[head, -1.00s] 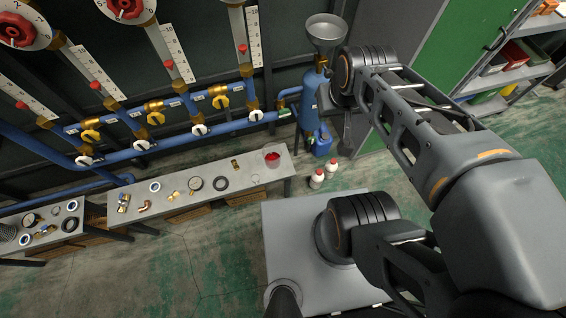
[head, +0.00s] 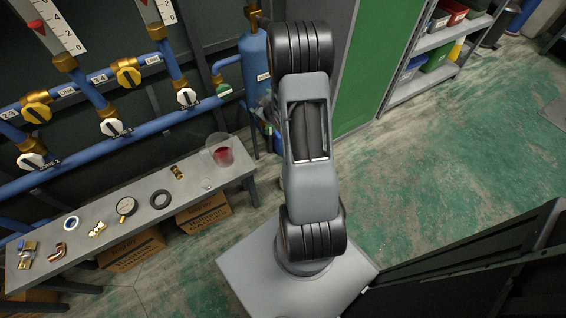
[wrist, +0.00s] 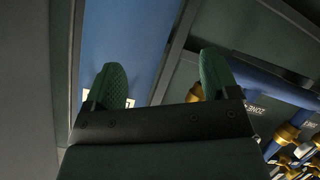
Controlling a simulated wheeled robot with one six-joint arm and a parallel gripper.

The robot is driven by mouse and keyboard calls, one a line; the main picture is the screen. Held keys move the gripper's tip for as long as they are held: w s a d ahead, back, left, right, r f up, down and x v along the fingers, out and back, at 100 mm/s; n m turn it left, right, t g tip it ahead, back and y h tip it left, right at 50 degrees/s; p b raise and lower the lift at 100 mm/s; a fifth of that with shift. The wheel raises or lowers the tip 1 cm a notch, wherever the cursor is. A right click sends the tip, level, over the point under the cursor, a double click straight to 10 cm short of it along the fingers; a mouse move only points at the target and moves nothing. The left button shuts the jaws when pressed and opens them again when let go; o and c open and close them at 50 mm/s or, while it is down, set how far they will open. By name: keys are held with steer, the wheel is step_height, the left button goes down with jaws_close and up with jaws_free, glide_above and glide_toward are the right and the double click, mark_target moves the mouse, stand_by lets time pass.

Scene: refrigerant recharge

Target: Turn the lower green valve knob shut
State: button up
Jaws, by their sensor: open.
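A large blue surface (wrist: 130,40), which looks like the cylinder, lies beyond the fingers. The green knob is not visible in the wrist view. The head view shows my arm upright right of the cylinder, but the gripper itself is hidden there.
White knobs (head: 111,127) line the lower pipe and yellow knobs (head: 128,73) the upper one. A bench (head: 110,252) with fittings and a clear red-filled cup (head: 222,155) stands below. A green cabinet panel (head: 375,65) and shelving (head: 432,72) are right; the floor there is open.

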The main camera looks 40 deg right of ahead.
step_height(320, 180, down, 14)
steer(key=s+d+t+b, duration=0.2)
steer(key=d+b, duration=0.1)
steer(key=b, duration=0.2)
steer(key=t+b, duration=0.3)
steer(key=b, duration=0.2)
glide_toward(270, 131)
steer(key=w, duration=0.2)
steer(key=w+b, duration=0.1)
steer(key=w, duration=0.2)
steer(key=w+d, duration=0.1)
steer(key=w, duration=0.1)
steer(key=shift+w+d+f, duration=0.1)
steer(key=shift+w+f, duration=0.15)
steer(key=shift+w, duration=0.4)
steer(key=shift+c, duration=0.3)
steer(key=c, duration=0.9)
steer(key=shift+o, duration=0.2)
steer(key=m, duration=0.3)
steer(key=shift+m, duration=0.4)
